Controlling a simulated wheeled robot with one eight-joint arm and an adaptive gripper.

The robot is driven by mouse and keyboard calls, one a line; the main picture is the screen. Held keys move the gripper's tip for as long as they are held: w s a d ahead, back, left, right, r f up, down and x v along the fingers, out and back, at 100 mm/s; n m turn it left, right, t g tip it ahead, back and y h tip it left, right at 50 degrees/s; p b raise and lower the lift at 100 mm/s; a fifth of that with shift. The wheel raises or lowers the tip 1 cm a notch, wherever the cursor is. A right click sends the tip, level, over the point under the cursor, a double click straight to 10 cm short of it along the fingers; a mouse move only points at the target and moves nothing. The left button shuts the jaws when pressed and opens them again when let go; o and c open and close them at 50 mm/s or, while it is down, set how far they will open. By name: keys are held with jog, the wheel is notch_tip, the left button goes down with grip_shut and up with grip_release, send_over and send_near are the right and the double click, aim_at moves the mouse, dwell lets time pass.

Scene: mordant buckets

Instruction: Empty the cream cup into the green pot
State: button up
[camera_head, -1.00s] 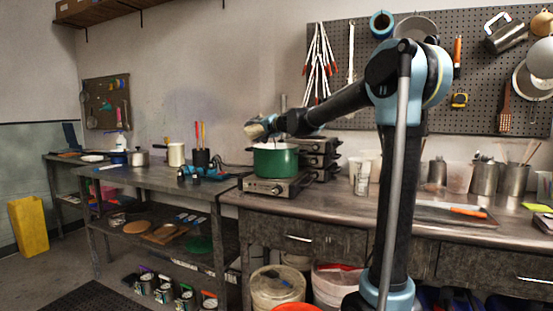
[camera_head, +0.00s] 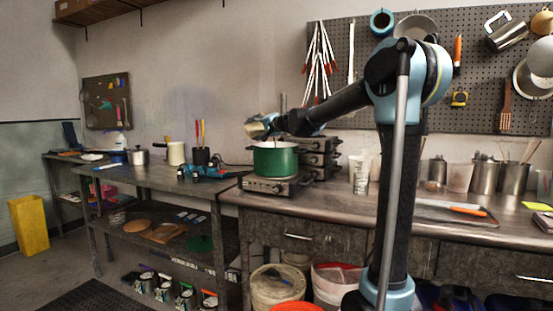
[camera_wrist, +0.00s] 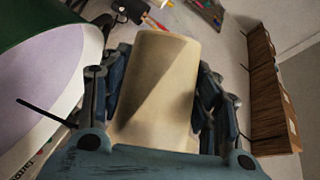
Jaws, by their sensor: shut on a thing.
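The cream cup (camera_head: 256,129) is held in my gripper (camera_head: 268,124), above the left rim of the green pot (camera_head: 275,161). It looks tipped well over to its side. In the wrist view the cup (camera_wrist: 158,85) sits between the two fingers, which close on it from both sides. The green pot (camera_wrist: 75,50) shows at the left of that view, with its pale inside visible. The pot stands upright on a hot plate (camera_head: 272,186). The inside of the cup and any contents are hidden.
Dark stacked appliances (camera_head: 318,155) stand right of the pot. A clear cup (camera_head: 359,175) is on the bench further right. A blue tool (camera_head: 203,173) and a dark holder with handles (camera_head: 201,156) are on the left table. The bench front is clear.

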jog(key=shift+d+f+m+y+p, duration=0.1)
jog(key=shift+f+m+y+p, duration=0.1)
jog(key=shift+m+y+p, duration=0.3)
dwell(0.9)
jog(key=shift+w+d+f+m+t+p, duration=0.15)
jog(key=shift+w+d+m+p, duration=0.1)
jog(key=shift+d+m, duration=0.2)
jog(key=shift+w+d+f+m+t+p, duration=0.1)
jog(key=shift+w+d+f+m+t, duration=0.1)
jog(key=shift+d+m, duration=0.2)
dwell(0.8)
jog(key=shift+d+f+m, duration=0.15)
jog(key=shift+m, duration=0.3)
dwell(0.6)
jog(key=shift+r+n, duration=0.2)
jog(key=shift+n, duration=0.1)
jog(key=shift+s+a+r+n+h, duration=0.15)
jog(key=shift+s+a+r+n, duration=0.1)
jog(key=shift+a+n, duration=0.3)
jog(key=shift+s+a+r+n+h, duration=0.15)
jog(key=shift+s+a+n, duration=0.1)
jog(key=shift+a+n, duration=0.3)
jog(key=shift+r+n, duration=0.1)
jog(key=shift+n, duration=0.3)
jog(key=shift+h, duration=0.3)
